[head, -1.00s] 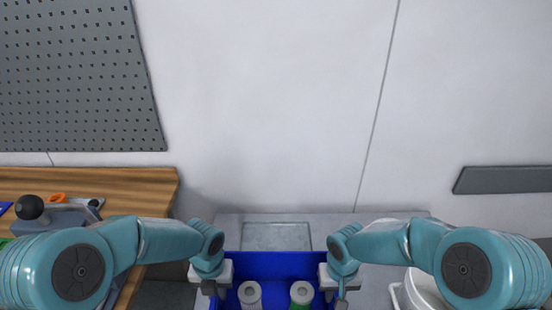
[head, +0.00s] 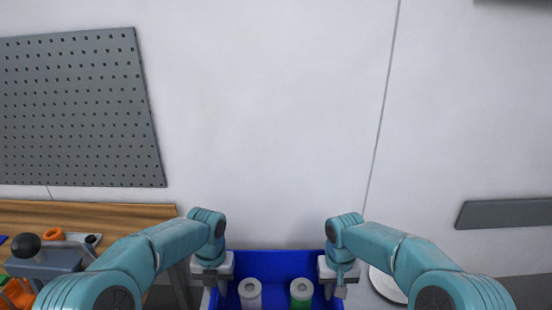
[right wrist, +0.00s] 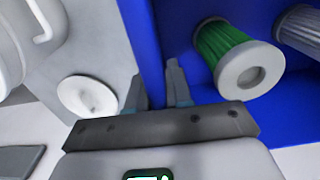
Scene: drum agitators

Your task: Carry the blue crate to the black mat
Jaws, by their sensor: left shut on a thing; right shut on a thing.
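The blue crate (head: 278,263) is at the bottom middle of the head view, its front cut off by the frame edge. A grey-white cylinder (head: 251,294) and a green cylinder with a pale top (head: 301,294) stand in it. My left gripper (head: 214,288) is shut on the crate's left side and my right gripper (head: 340,289) on its right side. In the right wrist view, my right gripper's fingers (right wrist: 158,85) straddle the crate's wall (right wrist: 143,35). The black mat is not in view.
A wooden bench (head: 120,211) with a black-knobbed device (head: 40,262) and an orange ring (head: 52,235) is at left. A pegboard (head: 80,110) and a grey strip (head: 505,213) are on the wall. A white round thing (right wrist: 86,97) lies right of the crate.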

